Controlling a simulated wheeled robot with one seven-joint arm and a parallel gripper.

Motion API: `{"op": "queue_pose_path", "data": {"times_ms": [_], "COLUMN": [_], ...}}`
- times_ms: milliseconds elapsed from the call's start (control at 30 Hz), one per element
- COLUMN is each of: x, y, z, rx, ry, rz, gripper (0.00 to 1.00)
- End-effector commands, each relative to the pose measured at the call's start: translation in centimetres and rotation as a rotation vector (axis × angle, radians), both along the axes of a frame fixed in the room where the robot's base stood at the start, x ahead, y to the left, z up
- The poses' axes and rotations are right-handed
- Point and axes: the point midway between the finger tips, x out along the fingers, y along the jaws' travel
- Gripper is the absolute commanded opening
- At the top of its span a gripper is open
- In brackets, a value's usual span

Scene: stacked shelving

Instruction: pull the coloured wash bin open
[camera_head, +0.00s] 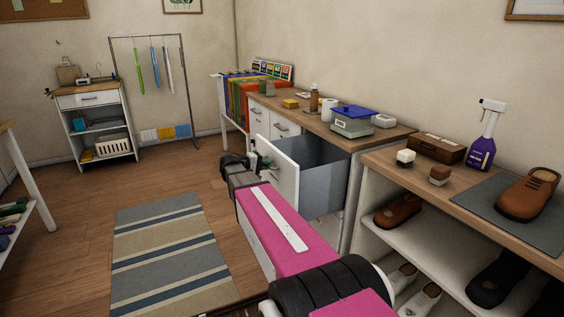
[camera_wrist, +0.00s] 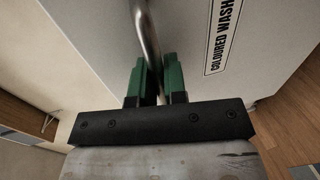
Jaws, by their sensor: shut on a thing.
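The coloured wash bin (camera_head: 318,186) is a grey-walled drawer with a pale front, standing well out from the white cabinet; its grey interior shows from above. In the wrist view its front (camera_wrist: 92,38) carries the label "COLOURED WASH" (camera_wrist: 222,40). A metal bar handle (camera_wrist: 146,38) runs along that front. My gripper (camera_wrist: 157,76) is shut on the handle, one green finger on each side of it. In the head view my gripper (camera_head: 264,161) is at the bin's front, with the handle mostly hidden.
The worktop (camera_head: 296,112) above holds a scale (camera_head: 352,122) and small items. A shoe shelf (camera_head: 372,160) stands close on the right. A striped rug (camera_head: 170,250) lies on open floor to the left. A clothes rack (camera_head: 182,90) stands at the back.

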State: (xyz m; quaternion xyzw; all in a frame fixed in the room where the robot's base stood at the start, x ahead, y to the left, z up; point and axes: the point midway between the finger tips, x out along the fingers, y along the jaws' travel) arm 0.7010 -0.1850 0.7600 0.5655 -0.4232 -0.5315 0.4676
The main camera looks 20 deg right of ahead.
Motion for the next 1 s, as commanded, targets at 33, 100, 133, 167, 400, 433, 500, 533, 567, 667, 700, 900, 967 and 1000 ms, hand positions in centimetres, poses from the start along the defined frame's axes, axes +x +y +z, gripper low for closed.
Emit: {"op": "queue_pose_path", "data": {"times_ms": [33,100,133,167,400,433,500,533,567,667,700,900,967,1000], "x": [-0.1,-0.1,-0.2,-0.2,-0.3,-0.3,-0.3,-0.3,-0.3,-0.3,-0.3,-0.3,-0.3,-0.3], "y": [1.1,2.0,2.3,2.6,3.7,3.7,3.7,3.7,3.7,3.7,3.7,3.7,3.7,3.7], "z": [0.0,0.0,0.0,0.0,0.0,0.0,0.0,0.0,0.0,0.0,0.0,0.0,0.0,0.0], "rx": [0.001,0.001,0.001,0.001,0.002,0.002,0.002,0.002,0.002,0.002,0.002,0.001,0.001,0.001], "ry": [0.001,0.001,0.001,0.001,0.0,0.0,0.0,0.0,0.0,0.0,0.0,0.0,0.0,0.0], "rz": [0.002,0.002,0.002,0.002,-0.001,-0.001,-0.001,-0.001,-0.001,-0.001,-0.001,0.0,0.0,0.0], "gripper": [0.0,0.0,0.0,0.0,0.0,0.0,0.0,0.0,0.0,0.0,0.0,0.37,0.37,0.37]}}
